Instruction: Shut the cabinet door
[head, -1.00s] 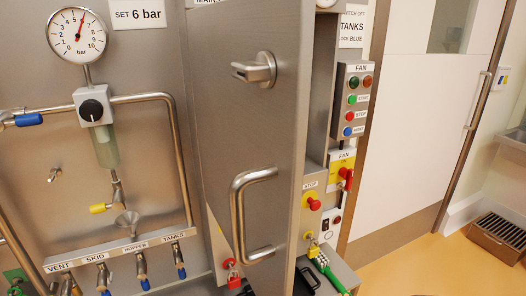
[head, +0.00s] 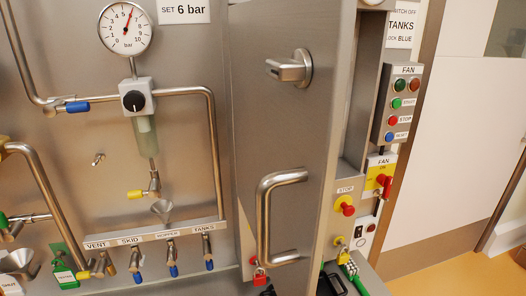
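The cabinet door (head: 280,130) is a grey steel panel in the middle of the head view. It stands ajar, swung out from the cabinet (head: 345,85), whose side and inner edge show to its right. The door carries a lever handle (head: 290,68) near the top and a D-shaped pull handle (head: 265,215) lower down. Neither of my grippers is in view, and nothing touches the door. The lower edge of the door is partly hidden near the bottom of the picture.
A panel with a pressure gauge (head: 125,27), pipes and labelled valves (head: 170,270) is on the left. A fan button box (head: 402,102), red stop button (head: 347,209) and red padlock (head: 259,277) are near the door. Orange floor (head: 470,275) shows clear at lower right.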

